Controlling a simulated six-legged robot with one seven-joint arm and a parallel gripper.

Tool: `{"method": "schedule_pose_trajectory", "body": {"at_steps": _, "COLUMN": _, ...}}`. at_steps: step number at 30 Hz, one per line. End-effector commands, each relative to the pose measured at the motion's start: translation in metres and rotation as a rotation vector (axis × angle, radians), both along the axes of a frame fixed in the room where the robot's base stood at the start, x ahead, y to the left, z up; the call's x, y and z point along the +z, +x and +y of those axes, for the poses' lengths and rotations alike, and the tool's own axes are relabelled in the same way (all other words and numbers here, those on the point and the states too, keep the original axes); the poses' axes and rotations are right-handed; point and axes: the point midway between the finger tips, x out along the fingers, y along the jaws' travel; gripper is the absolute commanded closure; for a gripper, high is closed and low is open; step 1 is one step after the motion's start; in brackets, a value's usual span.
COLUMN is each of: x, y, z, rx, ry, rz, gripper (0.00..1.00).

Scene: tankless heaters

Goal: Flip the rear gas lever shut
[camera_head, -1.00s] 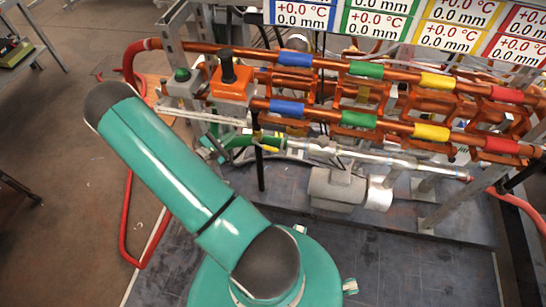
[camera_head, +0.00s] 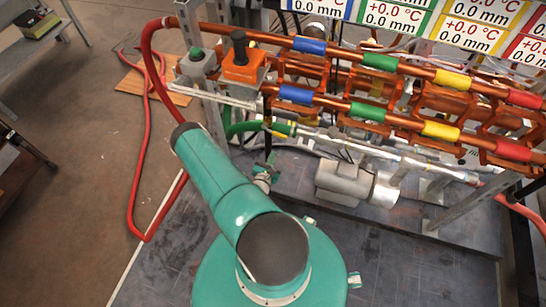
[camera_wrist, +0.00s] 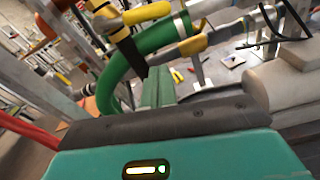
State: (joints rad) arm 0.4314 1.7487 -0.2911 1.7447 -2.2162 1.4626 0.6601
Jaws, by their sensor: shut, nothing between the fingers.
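My gripper shows in the wrist view (camera_wrist: 159,87) as two green fingers closed together and empty. They point toward a pipe with a green sleeve (camera_wrist: 160,38) and a curved green hose (camera_wrist: 115,85). A yellow piece (camera_wrist: 193,46), possibly a lever, lies beyond and right of the fingertips, apart from them. Another yellow handle-like part (camera_wrist: 148,12) is at the top. I cannot tell which is the rear gas lever. In the head view, the green hose (camera_head: 245,128) sits below the orange valve box (camera_head: 243,68); my arm hides part of this area.
Copper pipes with coloured bands (camera_head: 380,62) run across the rack, with display panels (camera_head: 395,14) above. A grey cylinder (camera_head: 345,183) lies under the pipes. A red hose (camera_head: 142,190) loops on the left. Floor is open farther left (camera_head: 75,190).

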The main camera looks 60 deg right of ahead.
Motion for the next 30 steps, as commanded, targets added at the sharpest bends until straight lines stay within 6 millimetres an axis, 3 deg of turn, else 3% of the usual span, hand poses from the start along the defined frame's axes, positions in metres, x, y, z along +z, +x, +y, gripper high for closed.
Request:
{"method": "schedule_pose_trajectory", "body": {"at_steps": 3, "x": -0.001, "y": 0.003, "z": -0.024, "rx": -0.004, "ry": -0.003, "rz": -0.003, "gripper": 1.0}}
{"method": "schedule_pose_trajectory", "body": {"at_steps": 13, "x": -0.005, "y": 0.01, "z": -0.072, "rx": -0.003, "ry": -0.002, "rz": -0.002, "gripper": 1.0}}
{"method": "schedule_pose_trajectory", "body": {"at_steps": 22, "x": 0.026, "y": 0.002, "z": -0.064, "rx": -0.002, "ry": -0.001, "rz": 0.001, "gripper": 1.0}}
{"method": "schedule_pose_trajectory", "body": {"at_steps": 30, "x": 0.033, "y": 0.0, "z": -0.062, "rx": 0.0, "ry": 0.0, "rz": 0.001, "gripper": 1.0}}
